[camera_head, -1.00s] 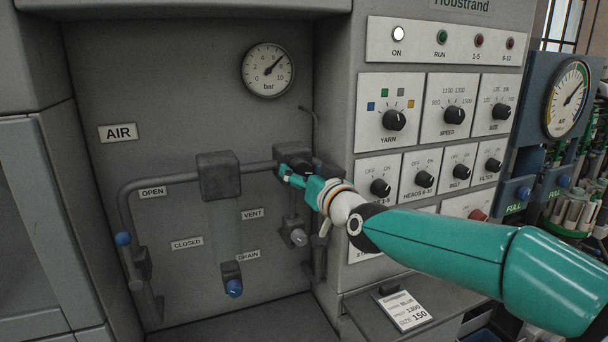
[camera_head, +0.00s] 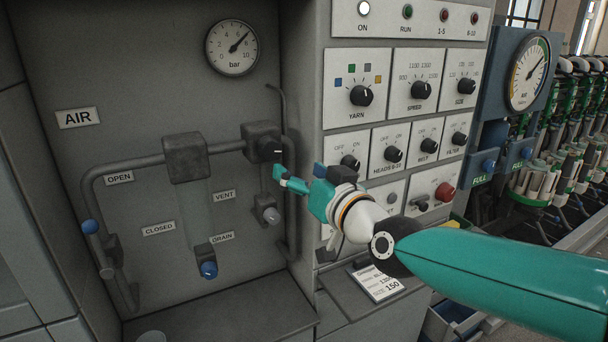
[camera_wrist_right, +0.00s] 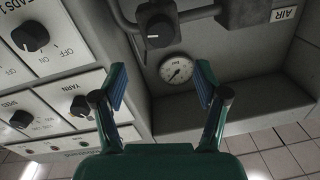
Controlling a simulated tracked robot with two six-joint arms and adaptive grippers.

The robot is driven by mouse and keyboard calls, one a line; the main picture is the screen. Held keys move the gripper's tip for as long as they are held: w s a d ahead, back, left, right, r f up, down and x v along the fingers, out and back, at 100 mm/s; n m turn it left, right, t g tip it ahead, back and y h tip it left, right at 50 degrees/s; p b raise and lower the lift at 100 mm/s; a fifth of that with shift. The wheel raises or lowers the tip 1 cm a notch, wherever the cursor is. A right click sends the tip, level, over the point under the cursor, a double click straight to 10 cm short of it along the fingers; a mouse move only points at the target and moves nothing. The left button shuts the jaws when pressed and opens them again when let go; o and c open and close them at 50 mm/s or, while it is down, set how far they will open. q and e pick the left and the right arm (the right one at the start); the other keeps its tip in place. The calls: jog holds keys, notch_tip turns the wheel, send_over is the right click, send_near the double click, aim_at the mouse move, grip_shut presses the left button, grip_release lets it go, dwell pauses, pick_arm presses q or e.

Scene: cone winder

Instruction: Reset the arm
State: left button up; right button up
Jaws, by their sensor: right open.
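My right gripper (camera_head: 300,180) is teal with blue pads. It is open and empty in front of the air panel, just below and right of the dark valve block with a black knob (camera_head: 269,147). A gap shows between the fingers and the knob. In the right wrist view the two fingers (camera_wrist_right: 162,90) are spread with nothing between them, and the black knob (camera_wrist_right: 160,30) is beyond them. My right arm comes in from the right and hides part of the lower control panel. My left gripper is not in the head view.
The control panel (camera_head: 392,80) with several black knobs and a red button (camera_head: 445,191) stands right of the gripper. Grey pipes, a pressure gauge (camera_head: 232,48) and a blue drain knob (camera_head: 209,269) are on the air panel. A label card (camera_head: 378,283) lies on the ledge below.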

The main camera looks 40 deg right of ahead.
jog(key=shift+s+a, duration=0.1)
jog(key=shift+s, duration=0.2)
jog(key=w+a+f+n+g+y, duration=0.1)
jog(key=w+a+f+g, duration=0.15)
jog(key=f, duration=0.85)
jog(key=w+a+f+g+y, duration=0.2)
jog(key=a+f+g, duration=0.15)
jog(key=f, duration=0.75)
jog(key=w+a+f+n+g+y, duration=0.15)
jog(key=a+f, duration=0.25)
jog(key=f, duration=0.7)
jog(key=s+a+f+g+y, duration=0.1)
jog(key=s+a+f+g, duration=0.15)
jog(key=f, duration=0.55)
jog(key=s+a+f+g, duration=0.2)
jog(key=s+a+f, duration=0.2)
jog(key=f, duration=0.4)
jog(key=s+a+f+g+y, duration=0.1)
jog(key=s+a+f+g, duration=0.1)
jog(key=s+f, duration=0.3)
jog(key=s+a+f+g, duration=0.3)
jog(key=s+a+f, duration=0.2)
jog(key=s, duration=0.5)
jog(key=shift+s+f+y, duration=0.3)
jog(key=shift+s+y, duration=0.05)
jog(key=shift+s, duration=0.05)
